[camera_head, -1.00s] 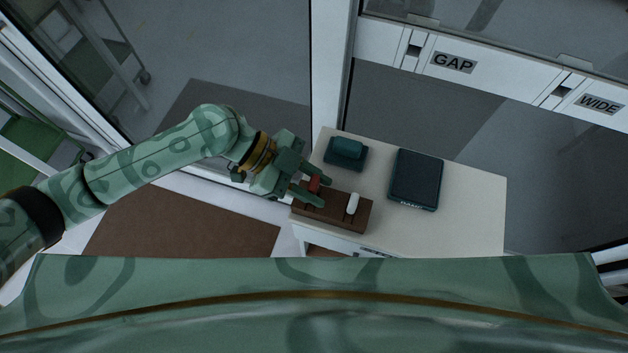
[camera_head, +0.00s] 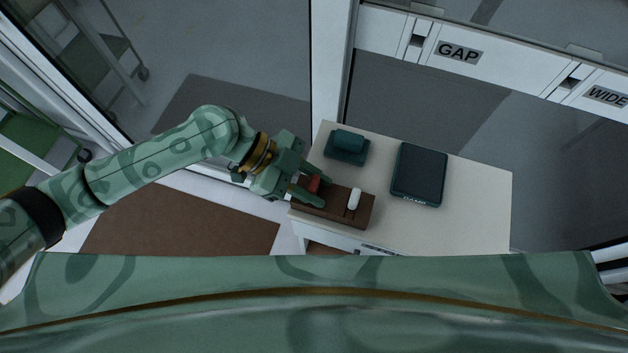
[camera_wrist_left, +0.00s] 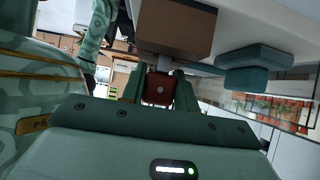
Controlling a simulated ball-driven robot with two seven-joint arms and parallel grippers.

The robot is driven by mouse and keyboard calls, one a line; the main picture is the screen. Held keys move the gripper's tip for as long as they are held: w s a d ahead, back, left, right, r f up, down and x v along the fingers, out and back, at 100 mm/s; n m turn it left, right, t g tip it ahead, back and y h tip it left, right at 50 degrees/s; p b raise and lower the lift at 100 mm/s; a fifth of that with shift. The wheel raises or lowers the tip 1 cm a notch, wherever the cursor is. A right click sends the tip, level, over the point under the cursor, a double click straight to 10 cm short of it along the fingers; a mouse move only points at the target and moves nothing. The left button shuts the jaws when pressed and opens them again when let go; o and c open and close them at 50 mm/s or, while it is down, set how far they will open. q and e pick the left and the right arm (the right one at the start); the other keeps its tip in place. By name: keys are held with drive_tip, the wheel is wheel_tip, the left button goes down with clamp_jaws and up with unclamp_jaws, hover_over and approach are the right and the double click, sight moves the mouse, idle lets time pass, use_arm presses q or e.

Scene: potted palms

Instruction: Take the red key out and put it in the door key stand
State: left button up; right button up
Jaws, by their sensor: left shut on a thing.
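The red key (camera_head: 314,185) is at the left end of the brown block (camera_head: 366,211) on the cream table. My left gripper (camera_head: 317,189) is shut on its red head, reaching in from the left. In the left wrist view the red head (camera_wrist_left: 158,88) sits between my fingers (camera_wrist_left: 160,92), and a pale shaft (camera_wrist_left: 164,63) shows between it and the brown block (camera_wrist_left: 177,27). Whether the shaft tip is still inside the block is hidden. A white key-like piece (camera_head: 354,198) stands in the block's right part. I cannot tell which thing is the door key stand. My right gripper is not in view.
A dark teal stand (camera_head: 347,147) is at the table's back left; a dark flat box (camera_head: 418,174) lies right of the block. The cream table (camera_head: 470,215) is bare on its right. Panels marked GAP (camera_head: 459,53) and WIDE (camera_head: 606,97) stand behind.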

use_arm(q)
drive_tip(key=shift+f, duration=0.3)
drive_tip(key=o, duration=1.1)
drive_tip(key=shift+a, duration=0.1)
drive_tip(key=shift+r, duration=0.1)
drive_tip(key=v, duration=1.6)
drive_tip(key=shift+a+r, duration=0.1)
drive_tip(key=shift+a, duration=0.05)
